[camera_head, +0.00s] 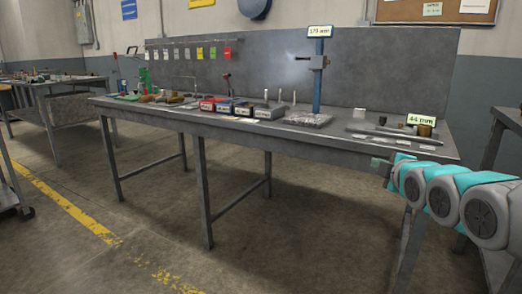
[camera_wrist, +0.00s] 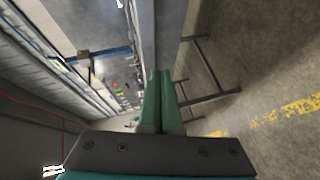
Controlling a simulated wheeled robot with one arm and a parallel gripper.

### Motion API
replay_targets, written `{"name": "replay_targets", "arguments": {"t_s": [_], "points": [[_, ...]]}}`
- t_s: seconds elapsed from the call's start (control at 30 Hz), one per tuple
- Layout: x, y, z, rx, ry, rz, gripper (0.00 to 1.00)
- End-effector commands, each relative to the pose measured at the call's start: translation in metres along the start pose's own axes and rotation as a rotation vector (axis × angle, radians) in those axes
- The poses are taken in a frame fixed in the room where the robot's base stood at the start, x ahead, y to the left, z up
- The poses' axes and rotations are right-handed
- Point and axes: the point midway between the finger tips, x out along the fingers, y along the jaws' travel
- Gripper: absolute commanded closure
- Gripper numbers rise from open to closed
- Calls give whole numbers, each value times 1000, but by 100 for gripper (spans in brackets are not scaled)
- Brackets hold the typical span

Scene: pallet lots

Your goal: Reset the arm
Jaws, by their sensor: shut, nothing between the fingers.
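My arm reaches in from the right side of the head view, in teal and grey segments. My gripper (camera_head: 381,167) is at its tip, by the front right edge of the long grey workbench (camera_head: 240,128). In the wrist view my gripper (camera_wrist: 160,75) shows two green fingers side by side, closed together with nothing between them. The fingers point along the bench's edge. I cannot tell from these views whether the gripper touches the bench.
A blue post (camera_head: 318,75) labelled 175 mm stands on the bench. A 44 mm sign (camera_head: 420,120) is near the right end. Small blocks and tools line the top. Another table (camera_head: 60,95) stands at left. The floor in front is clear, with a yellow line (camera_head: 70,208).

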Motion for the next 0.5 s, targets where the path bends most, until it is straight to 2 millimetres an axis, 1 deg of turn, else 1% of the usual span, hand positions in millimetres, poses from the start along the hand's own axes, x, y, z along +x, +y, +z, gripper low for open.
{"name": "replay_targets", "arguments": {"t_s": [0.03,0.17,0.2,0.27,0.37,0.4,0.47,0.5], "points": [[-4,-10,-8,32,-3,-41,100],[-15,-46,-23,144,-34,-169,100],[-20,-59,-27,181,-50,-216,100],[-31,-81,-34,247,-81,-290,100],[-60,-126,-47,376,-167,-440,100],[-76,-146,-51,435,-217,-506,100],[-103,-177,-56,528,-309,-603,100],[-123,-196,-59,589,-373,-661,100]]}}
